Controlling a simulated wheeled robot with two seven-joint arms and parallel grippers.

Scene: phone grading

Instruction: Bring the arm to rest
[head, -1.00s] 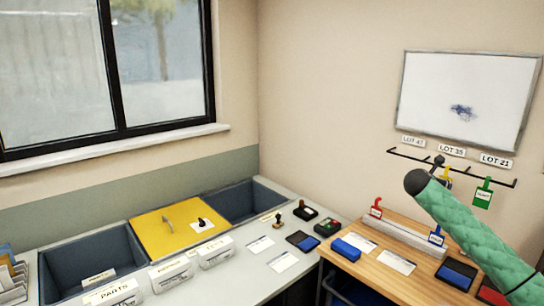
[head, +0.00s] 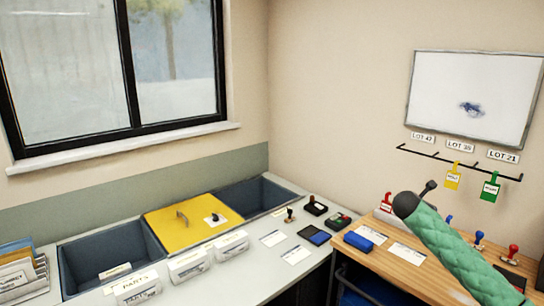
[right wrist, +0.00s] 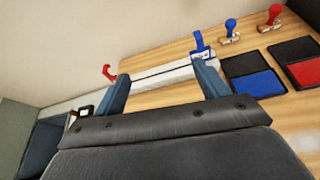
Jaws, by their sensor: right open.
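My right arm's green sleeve (head: 465,262) comes in from the lower right in the head view, with a black rounded end above the wooden table. In the right wrist view my right gripper (right wrist: 163,84) is open, its two blue-grey fingers apart with nothing visible between them. Beyond the fingers lies a pale rail (right wrist: 160,76) with a red tag (right wrist: 109,72) at its left end and a blue tag (right wrist: 198,41) at its right end. In the head view the arm hides much of this rail. My left gripper is not in view.
Beside the rail are a blue-handled stamp (right wrist: 231,28), a red-handled stamp (right wrist: 273,16), a blue pad (right wrist: 252,84) and a red pad (right wrist: 304,71). A yellow tag (head: 453,179) and green tag (head: 490,188) hang on the wall rack. The grey counter (head: 235,262) holds bins and cards.

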